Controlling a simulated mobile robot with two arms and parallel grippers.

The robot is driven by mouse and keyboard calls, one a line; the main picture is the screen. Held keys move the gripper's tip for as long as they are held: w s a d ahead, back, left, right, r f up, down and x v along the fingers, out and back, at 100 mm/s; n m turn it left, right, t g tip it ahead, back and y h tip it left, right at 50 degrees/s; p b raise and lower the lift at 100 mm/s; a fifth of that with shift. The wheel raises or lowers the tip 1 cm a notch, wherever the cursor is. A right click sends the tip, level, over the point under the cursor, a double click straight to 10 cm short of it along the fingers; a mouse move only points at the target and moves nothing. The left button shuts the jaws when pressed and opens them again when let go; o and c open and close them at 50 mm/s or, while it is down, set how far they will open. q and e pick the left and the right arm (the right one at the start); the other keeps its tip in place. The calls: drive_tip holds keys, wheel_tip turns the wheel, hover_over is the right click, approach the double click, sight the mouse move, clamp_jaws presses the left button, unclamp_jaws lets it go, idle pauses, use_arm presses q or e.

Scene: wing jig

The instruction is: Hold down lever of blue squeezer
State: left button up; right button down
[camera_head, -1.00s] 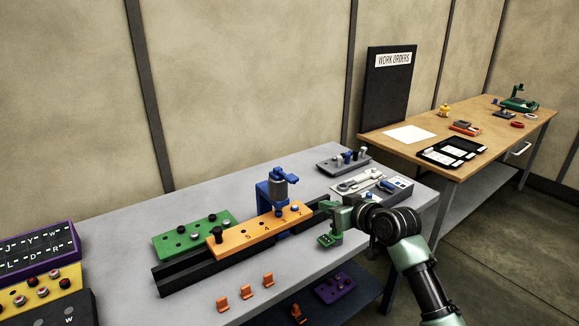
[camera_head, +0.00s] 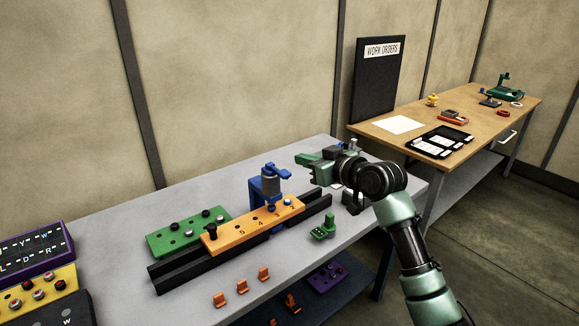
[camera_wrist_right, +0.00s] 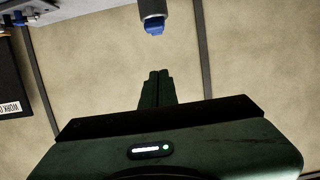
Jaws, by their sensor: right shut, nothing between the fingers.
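The blue squeezer (camera_head: 256,200) stands behind the orange numbered bar (camera_head: 225,239), with a grey cylinder (camera_head: 271,187) on it. Its blue lever (camera_head: 281,171) sticks out to the right at the top. My right gripper (camera_head: 299,158) is shut and empty, raised to the right of the lever and apart from it, fingers pointing left. In the right wrist view its shut fingers (camera_wrist_right: 158,74) show below a grey cylinder end with a blue tip (camera_wrist_right: 154,26), with a gap between. My left gripper is not in view.
A small green block (camera_head: 322,230) stands on the table right of the dark rail (camera_head: 180,270). A green plate with pegs (camera_head: 168,240) lies at left. Several orange clips (camera_head: 242,288) stand in front. Grey trays behind my right arm are partly hidden.

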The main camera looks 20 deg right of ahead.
sight(278, 170)
drive_tip(key=w+a+f+p, duration=0.2)
drive_tip(key=w+f+p, duration=0.1)
drive_tip(key=w+f, duration=0.2)
drive_tip(key=shift+w+f, duration=0.3)
drive_tip(key=shift+w, duration=0.2)
drive_tip(key=shift+a, duration=0.1)
drive_tip(key=f+t+b, duration=0.1)
drive_tip(key=b, duration=0.5)
drive_tip(key=f+t+y+b, duration=0.1)
drive_tip(key=t+b, duration=0.1)
drive_tip(key=b, duration=0.5)
drive_tip(key=f+t+b, duration=0.1)
drive_tip(key=f+b, duration=0.1)
drive_tip(key=b, duration=0.4)
drive_tip(key=shift+s+f+y+b, duration=0.1)
drive_tip(key=shift+s+y+b, duration=0.2)
drive_tip(key=shift+s+b, duration=0.05)
idle(0.9)
